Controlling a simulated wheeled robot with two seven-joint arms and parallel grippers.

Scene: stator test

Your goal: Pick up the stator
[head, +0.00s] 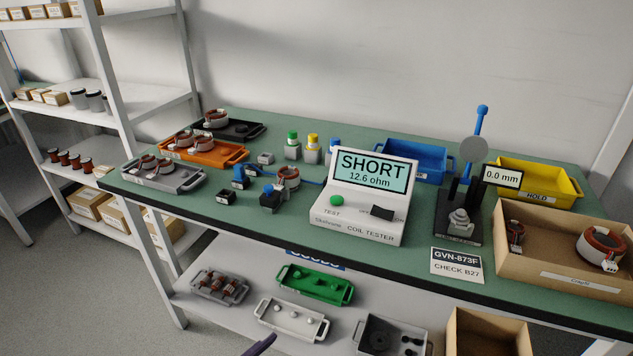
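Several stators with copper-brown windings are in the head view. One stator (289,177) stands on the green bench left of the coil tester (358,228), among small blue-topped clamps (270,199). The tester screen reads SHORT, 12.6 ohm. Other stators sit in the grey tray (190,181), the orange tray (232,154) and the black tray (243,131). A larger stator (602,245) lies in the cardboard box (560,262) at the right. Neither gripper can be made out. A slim dark shape (262,345) at the bottom edge is too cropped to identify.
A press-like gauge (461,222) reading 0.0 mm stands right of the tester. Behind it are a blue bin (413,162) and a yellow HOLD bin (540,184). Trays (317,284) fill the lower shelf. A rack (110,70) stands left. The bench's front-left strip is clear.

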